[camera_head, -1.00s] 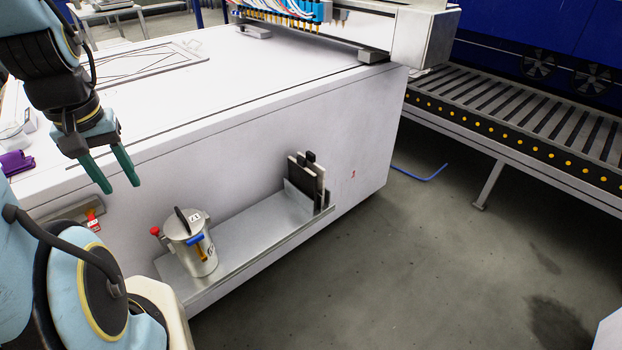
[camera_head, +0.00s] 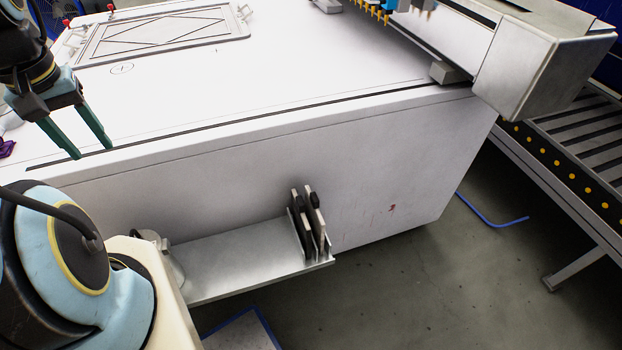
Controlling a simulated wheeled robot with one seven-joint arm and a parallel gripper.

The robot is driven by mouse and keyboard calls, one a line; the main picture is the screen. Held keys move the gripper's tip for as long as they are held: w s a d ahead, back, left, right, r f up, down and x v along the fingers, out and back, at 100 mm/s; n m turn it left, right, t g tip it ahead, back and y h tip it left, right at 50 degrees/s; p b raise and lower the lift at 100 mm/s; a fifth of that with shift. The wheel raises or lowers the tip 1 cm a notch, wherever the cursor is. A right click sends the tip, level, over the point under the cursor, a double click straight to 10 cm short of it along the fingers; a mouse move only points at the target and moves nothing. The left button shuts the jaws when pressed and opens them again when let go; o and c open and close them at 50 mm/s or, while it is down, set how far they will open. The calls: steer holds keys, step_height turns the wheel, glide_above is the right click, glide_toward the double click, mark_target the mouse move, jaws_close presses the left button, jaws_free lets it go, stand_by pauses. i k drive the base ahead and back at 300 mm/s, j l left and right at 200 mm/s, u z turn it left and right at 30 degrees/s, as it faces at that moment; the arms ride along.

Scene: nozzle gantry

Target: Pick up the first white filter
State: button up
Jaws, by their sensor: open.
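Thin white filters (camera_head: 315,228) with dark handles stand upright, with darker plates, in a slotted holder at the right end of the metal shelf (camera_head: 235,258). The shelf is fixed to the front of the large white machine. The plates overlap, so I cannot tell exactly how many are white. My gripper (camera_head: 92,150) is at the upper left, above the shelf and well apart from the filters. Its two green fingers point down, spread open, with nothing between them.
A metal canister (camera_head: 160,250) on the shelf's left end is mostly hidden behind my arm. The gantry (camera_head: 535,65) overhangs the machine's right side. A roller conveyor (camera_head: 570,150) stands at right. A blue hose (camera_head: 490,212) lies on otherwise clear floor between them.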

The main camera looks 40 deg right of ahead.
mark_target(316, 222)
steer(key=k+l+u, duration=0.1)
steer(key=l+u, duration=0.15)
steer(key=l, duration=0.25)
steer(key=k+l+u, duration=0.15)
steer(key=l+u, duration=0.15)
steer(key=l, duration=0.15)
steer(key=k+l+u, duration=0.25)
steer(key=l, duration=0.15)
steer(key=k+l+u, duration=1.05)
steer(key=k+u, duration=0.25)
steer(key=k, duration=0.1)
